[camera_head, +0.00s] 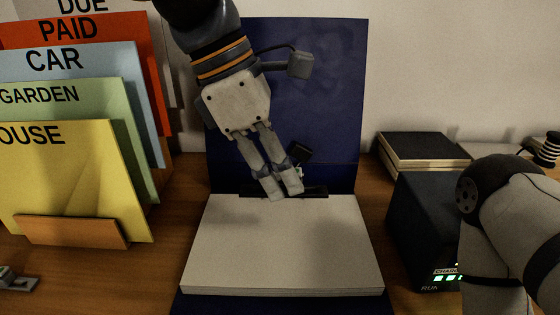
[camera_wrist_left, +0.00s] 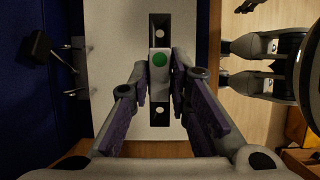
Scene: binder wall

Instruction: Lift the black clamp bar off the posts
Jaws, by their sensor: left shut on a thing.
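The black clamp bar (camera_head: 317,191) shows at the back edge of the white paper stack (camera_head: 285,245), in the open blue binder. In the wrist view the bar (camera_wrist_left: 160,119) lies across the picture's middle, with a grey grip block bearing a green dot (camera_wrist_left: 158,60). My left gripper (camera_head: 279,196) is shut on this block, one finger on each side; it also shows in the wrist view (camera_wrist_left: 159,82). White shows through a hole near each bar end. Silver metal parts (camera_wrist_left: 78,43) show left of the bar, apart from it in that view. The bar's height is hard to judge.
A black lever (camera_head: 301,152) stands behind the bar. The blue cover (camera_head: 310,85) rises upright at the back. Labelled folders (camera_head: 70,180) stand at left. A dark box (camera_head: 420,225) with green lights and dark books (camera_head: 425,150) are at right, near my right arm.

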